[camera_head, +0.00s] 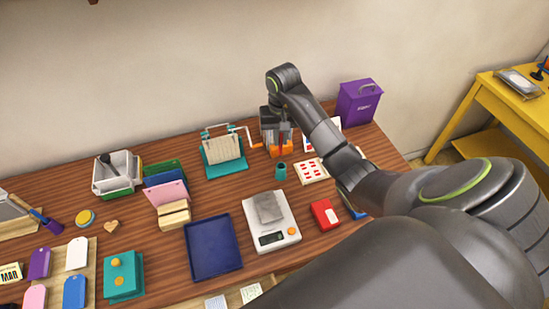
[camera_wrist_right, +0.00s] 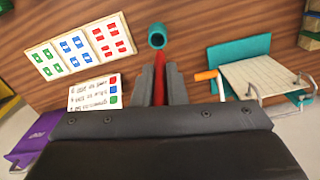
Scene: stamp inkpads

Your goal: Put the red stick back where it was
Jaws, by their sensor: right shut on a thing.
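My right gripper (camera_wrist_right: 159,85) is shut on the red stick (camera_wrist_right: 160,72), which shows as a narrow red strip between the fingers in the wrist view. A bit of the red stick (camera_head: 284,135) also shows in the head view under the wrist. A small round teal cup (camera_wrist_right: 157,36) lies just beyond the stick's far end in the wrist view. In the head view the teal cup (camera_head: 280,171) stands on the table, below the right gripper (camera_head: 282,146). I cannot tell whether the stick touches the cup. My left gripper is out of view.
A teal-based press (camera_wrist_right: 239,50) with an orange handle stands close beside the gripper. A card (camera_wrist_right: 82,48) with green, blue and red marks and a legend card (camera_wrist_right: 93,92) lie on the other side. A white scale (camera_head: 270,222) and blue tray (camera_head: 212,247) stand nearer.

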